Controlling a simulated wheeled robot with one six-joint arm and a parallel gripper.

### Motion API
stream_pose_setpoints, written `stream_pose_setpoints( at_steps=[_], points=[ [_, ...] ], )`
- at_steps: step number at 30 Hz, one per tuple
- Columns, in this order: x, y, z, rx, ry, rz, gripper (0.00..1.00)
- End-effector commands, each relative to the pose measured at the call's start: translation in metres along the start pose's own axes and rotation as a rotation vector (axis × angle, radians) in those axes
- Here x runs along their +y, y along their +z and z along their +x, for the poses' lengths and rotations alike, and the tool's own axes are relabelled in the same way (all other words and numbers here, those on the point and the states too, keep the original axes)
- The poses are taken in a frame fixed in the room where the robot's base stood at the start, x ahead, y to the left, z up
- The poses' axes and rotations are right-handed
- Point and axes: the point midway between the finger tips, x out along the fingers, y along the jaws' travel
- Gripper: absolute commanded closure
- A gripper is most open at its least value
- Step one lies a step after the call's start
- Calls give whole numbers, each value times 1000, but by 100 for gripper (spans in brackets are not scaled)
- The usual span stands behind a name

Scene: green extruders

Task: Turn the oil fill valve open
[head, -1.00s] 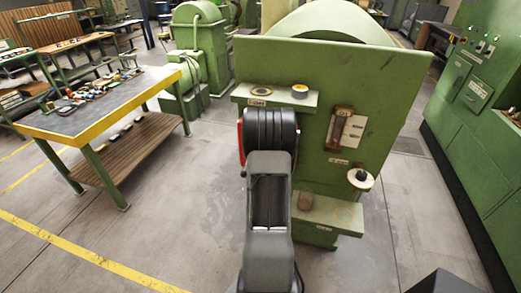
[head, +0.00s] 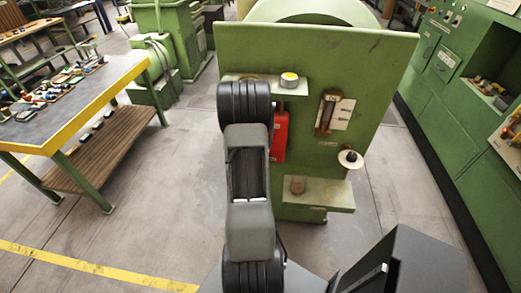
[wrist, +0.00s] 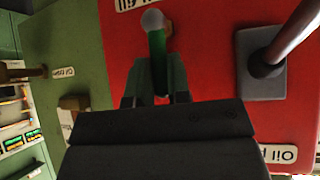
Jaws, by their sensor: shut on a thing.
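In the wrist view my gripper (wrist: 158,92) is shut on a green valve lever (wrist: 156,55) with a grey ball end (wrist: 152,20). The lever stands in front of a red panel (wrist: 205,60). An upside-down label (wrist: 136,4), partly cut off, appears to end in "fill" near the lever's ball end. In the head view the red panel (head: 281,137) shows just right of my arm, on the front of the green machine (head: 370,60). My arm hides the gripper and lever there.
In the wrist view a grey block with a dark rod (wrist: 262,70) sits right of the lever. A workbench (head: 70,110) stands left.

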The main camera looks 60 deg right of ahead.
Motion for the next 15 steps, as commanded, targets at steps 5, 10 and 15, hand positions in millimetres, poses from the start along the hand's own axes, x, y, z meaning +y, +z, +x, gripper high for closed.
stream_pose_setpoints(
  at_steps=[5,10,15],
  points=[
    [0,2,0,-6,0,-3,70],
    [1,2,0,-4,1,0,57],
    [1,1,0,-3,1,1,57]
  ],
)
